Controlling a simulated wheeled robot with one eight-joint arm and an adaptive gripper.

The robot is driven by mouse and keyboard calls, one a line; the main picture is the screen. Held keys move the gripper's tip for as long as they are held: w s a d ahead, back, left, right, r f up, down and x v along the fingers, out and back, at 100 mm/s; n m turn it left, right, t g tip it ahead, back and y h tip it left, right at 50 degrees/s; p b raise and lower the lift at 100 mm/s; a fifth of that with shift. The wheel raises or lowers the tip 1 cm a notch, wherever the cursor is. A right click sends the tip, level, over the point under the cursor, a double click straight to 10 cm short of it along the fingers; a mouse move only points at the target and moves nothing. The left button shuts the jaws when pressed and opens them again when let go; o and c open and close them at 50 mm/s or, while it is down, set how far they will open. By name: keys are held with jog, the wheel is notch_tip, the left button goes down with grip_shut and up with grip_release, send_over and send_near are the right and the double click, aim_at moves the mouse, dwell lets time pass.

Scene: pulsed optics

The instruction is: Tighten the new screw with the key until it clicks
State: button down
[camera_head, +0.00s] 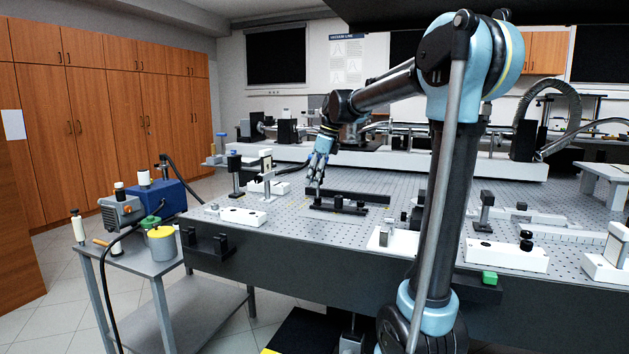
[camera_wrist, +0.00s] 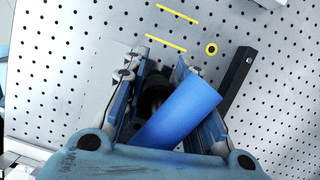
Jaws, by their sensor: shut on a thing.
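My gripper (camera_head: 316,186) reaches down over the perforated optical table from the back middle in the head view. In the wrist view my gripper (camera_wrist: 158,68) is shut on a thick blue cylinder (camera_wrist: 180,108), which looks like the handle of the key. The cylinder sits tilted between the fingers. A dark part shows beyond it, and its far end is hidden. In the head view a low black mount (camera_head: 338,207) stands just below and right of the fingertips. I cannot make out the new screw in either view.
A black bar (camera_wrist: 238,78) lies beside the right finger in the wrist view. Yellow lines (camera_wrist: 178,14) and a yellow ring (camera_wrist: 211,49) mark the perforated table (camera_head: 415,184). A white block (camera_head: 242,216) sits near the front edge. A side cart (camera_head: 165,262) stands at left.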

jog(key=m, duration=0.2)
jog(key=m+t, duration=0.1)
jog(key=m, duration=0.2)
jog(key=shift+w+d+f+h, duration=0.1)
jog(key=shift+w+h, duration=0.1)
jog(key=shift+h, duration=0.1)
jog(key=shift+r, duration=0.45)
dwell(0.4)
jog(key=n, duration=0.4)
jog(key=shift+s+n+g, duration=0.2)
jog(key=shift+n+g, duration=0.1)
jog(key=shift+g, duration=0.1)
jog(key=n, duration=0.1)
jog(key=n+g, duration=0.1)
jog(key=n, duration=0.3)
jog(key=shift+s+g, duration=0.3)
